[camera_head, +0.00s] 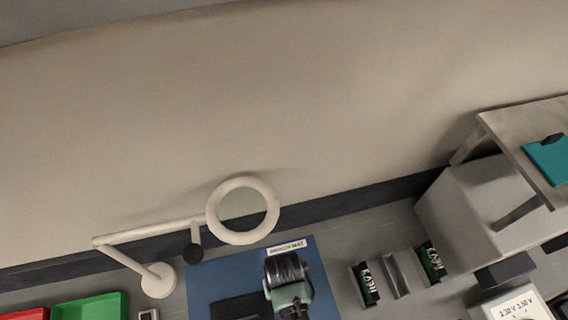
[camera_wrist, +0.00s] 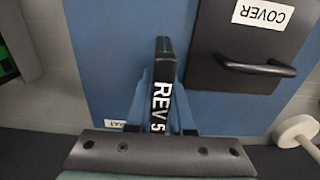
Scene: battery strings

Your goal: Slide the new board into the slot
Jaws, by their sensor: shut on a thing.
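The new board (camera_wrist: 162,90) is a narrow dark piece with white "REV 5" lettering in the wrist view. My gripper (camera_wrist: 160,115) is shut on it, with a finger on each side, and the board points away from the palm above the blue mat. In the head view my gripper (camera_head: 288,292) is over the mat's right part, and the board cannot be made out there. To its right, a grey channel-like holder (camera_head: 397,274) stands between two dark pieces with white lettering, one left (camera_head: 366,285) and one right (camera_head: 431,263). I cannot tell which opening is the slot.
A dark cover (camera_wrist: 245,70) with a handle lies on the blue mat (camera_wrist: 110,60). A ring lamp (camera_head: 242,182) stands behind. A green tray (camera_head: 92,308) is at left. A large grey box (camera_head: 480,205), a meter (camera_head: 515,305) and a raised shelf (camera_head: 505,128) are at right.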

